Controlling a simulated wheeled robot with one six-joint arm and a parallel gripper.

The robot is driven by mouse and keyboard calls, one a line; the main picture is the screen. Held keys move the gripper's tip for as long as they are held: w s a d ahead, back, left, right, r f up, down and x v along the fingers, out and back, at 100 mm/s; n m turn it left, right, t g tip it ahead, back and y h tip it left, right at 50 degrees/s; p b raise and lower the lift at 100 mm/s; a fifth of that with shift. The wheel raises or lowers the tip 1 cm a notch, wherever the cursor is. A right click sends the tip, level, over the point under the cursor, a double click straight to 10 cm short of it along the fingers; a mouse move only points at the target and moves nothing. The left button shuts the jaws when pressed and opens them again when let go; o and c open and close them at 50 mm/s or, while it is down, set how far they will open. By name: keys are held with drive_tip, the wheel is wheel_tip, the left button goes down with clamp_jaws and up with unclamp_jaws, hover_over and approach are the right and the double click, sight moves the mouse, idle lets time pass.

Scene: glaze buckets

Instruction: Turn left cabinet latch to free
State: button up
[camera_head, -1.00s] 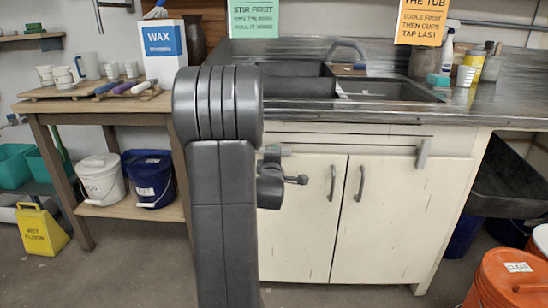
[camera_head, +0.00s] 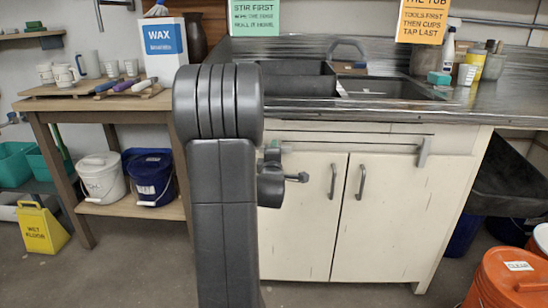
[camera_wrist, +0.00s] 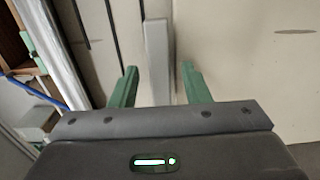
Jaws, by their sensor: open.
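My gripper (camera_wrist: 160,84) is open, with its two green fingers apart in the wrist view. A grey bar, seemingly the left cabinet latch (camera_wrist: 157,50), stands between the fingers against the cream cabinet face. Gaps show on both sides, though contact deeper in is hard to tell. The bar runs roughly along the dark seams of the cabinet front. The cream cabinet (camera_head: 300,235) has both doors closed.
The right latch (camera_head: 423,152) sits nearly upright over the right door's top edge. Two dark door handles (camera_head: 333,181) (camera_head: 361,183) stick out. The sink counter (camera_head: 470,115) overhangs above. A white bucket (camera_head: 101,180) and a blue bucket (camera_head: 150,180) stand on the left bench's shelf.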

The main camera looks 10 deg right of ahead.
drive_tip(key=p+v, duration=0.1)
drive_tip(key=v, duration=1.2)
drive_tip(key=shift+s+p, duration=0.3)
drive_tip(key=shift+s, duration=0.05)
drive_tip(key=shift+a, duration=0.1)
drive_tip(key=b+x, duration=0.1)
drive_tip(key=x, duration=1.2)
drive_tip(key=shift+w+b, duration=0.3)
drive_tip(key=shift+w, duration=0.1)
